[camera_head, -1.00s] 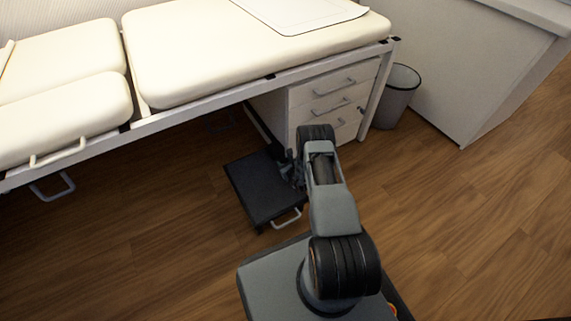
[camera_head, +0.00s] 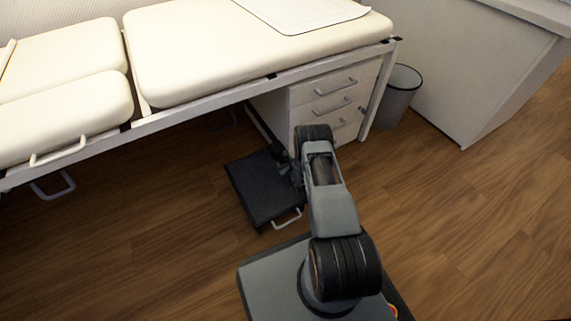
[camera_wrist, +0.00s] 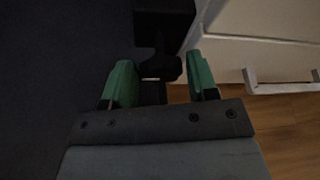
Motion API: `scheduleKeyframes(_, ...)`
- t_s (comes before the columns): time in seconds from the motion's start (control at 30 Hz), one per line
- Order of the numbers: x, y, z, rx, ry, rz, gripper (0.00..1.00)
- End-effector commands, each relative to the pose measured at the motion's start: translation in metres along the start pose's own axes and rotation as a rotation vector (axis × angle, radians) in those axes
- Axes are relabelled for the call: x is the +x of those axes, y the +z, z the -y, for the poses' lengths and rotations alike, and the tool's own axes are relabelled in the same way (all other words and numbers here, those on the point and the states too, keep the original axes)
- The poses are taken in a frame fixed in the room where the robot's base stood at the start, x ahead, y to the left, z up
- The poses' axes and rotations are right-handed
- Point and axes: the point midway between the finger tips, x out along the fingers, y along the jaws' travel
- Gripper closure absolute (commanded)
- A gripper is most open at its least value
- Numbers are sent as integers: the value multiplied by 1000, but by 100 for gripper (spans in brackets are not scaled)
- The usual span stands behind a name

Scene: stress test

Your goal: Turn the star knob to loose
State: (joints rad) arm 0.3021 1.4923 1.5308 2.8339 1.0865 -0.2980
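The star knob (camera_wrist: 160,67) is a dark lobed knob at the end of a dark stem, beside the black footboard. In the wrist view it sits between the green fingertips of my gripper (camera_wrist: 159,75). The fingers are apart, with a narrow gap visible on the knob's right; contact on its left is unclear. In the head view my gripper (camera_head: 287,174) is small and dark at the right edge of the footboard (camera_head: 258,190), and my arm and the low contrast hide the knob. The knob's markings cannot be read.
A cream examination couch (camera_head: 240,55) overhangs the area behind. A white drawer cabinet (camera_head: 305,95) with handles stands close behind my wrist. A grey bin (camera_head: 400,92) stands farther right. The wood floor at left and right is open.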

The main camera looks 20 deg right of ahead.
Motion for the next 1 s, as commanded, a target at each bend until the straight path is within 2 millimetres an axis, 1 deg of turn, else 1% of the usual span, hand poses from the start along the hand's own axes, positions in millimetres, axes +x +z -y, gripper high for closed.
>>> scheduleKeyframes(0.03, 0, 0, 0, 0, 0, 0, 42)
scheduleKeyframes(0.17, 0, -1, 0, 1, -1, -1, 30)
scheduleKeyframes(0.37, 0, -1, 1, 2, -1, -2, 30)
scheduleKeyframes(0.5, -7, 0, 1, 3, -1, -4, 30)
scheduleKeyframes(0.57, -15, 1, 2, 4, -1, -4, 30)
scheduleKeyframes(0.67, -32, 3, 2, 4, -1, -5, 30)
scheduleKeyframes(0.8, -63, 3, 2, 5, -2, -7, 30)
scheduleKeyframes(1.0, -101, 2, 2, 3, -1, -6, 30)
